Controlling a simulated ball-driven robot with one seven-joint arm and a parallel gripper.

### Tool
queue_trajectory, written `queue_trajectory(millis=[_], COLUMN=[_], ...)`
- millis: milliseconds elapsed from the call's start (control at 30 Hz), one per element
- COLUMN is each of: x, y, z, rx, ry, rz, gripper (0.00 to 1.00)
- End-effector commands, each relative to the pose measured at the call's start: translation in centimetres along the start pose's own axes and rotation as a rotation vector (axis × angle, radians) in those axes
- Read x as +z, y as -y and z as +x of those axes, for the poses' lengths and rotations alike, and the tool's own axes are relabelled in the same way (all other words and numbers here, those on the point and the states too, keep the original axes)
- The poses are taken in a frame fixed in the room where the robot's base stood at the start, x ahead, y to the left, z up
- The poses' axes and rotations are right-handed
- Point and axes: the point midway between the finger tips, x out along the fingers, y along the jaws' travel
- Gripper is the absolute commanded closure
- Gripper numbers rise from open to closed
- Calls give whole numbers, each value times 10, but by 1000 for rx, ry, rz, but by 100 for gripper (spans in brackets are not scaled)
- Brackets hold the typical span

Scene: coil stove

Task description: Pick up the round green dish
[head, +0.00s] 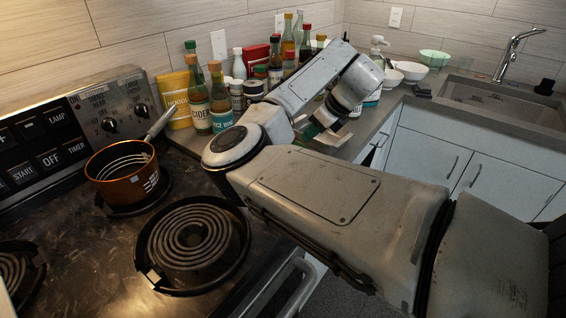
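A round, pale green dish (435,55) sits on the far counter at the back right, beside the sink. White bowls stand just left of it. My gripper (332,136) hangs at the end of my bent arm, over the counter's front edge near the middle of the view. It is well to the left of and nearer than the green dish, and not touching it. My arm's wrist partly hides the gripper, and the fingers are small and dark, so I cannot tell whether they are open or shut.
White bowls (410,71) and a soap bottle (377,50) stand left of the dish. Several bottles and jars (221,101) crowd the back counter behind my arm. A copper pot (124,178) sits on the coil stove (75,245). The sink (495,101) and faucet (511,52) are at right.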

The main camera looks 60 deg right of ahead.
Motion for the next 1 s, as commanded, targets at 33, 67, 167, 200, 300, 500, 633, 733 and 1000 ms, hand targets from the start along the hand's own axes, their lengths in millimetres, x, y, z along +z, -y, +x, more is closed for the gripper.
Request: queue_trajectory(millis=[33, 67, 167, 200, 300, 500, 633, 733, 1000], x=[0, 0, 0, 0, 0, -1, -1, -1, -1], y=[0, 0, 0, 0, 0, 1, 1, 1, 1], z=[7, 11, 20, 22, 28, 57, 71, 75, 75], rx=[2, 2, 0, 0, 0, 1, 0, -2, -2], ry=[-3, -3, -1, 0, -1, -2, -1, 0, 0], rz=[-1, -1, -1, -2, -3, -3, -2, -1, -1], gripper=[77, 77, 77, 77, 77, 77, 77, 77, 84])
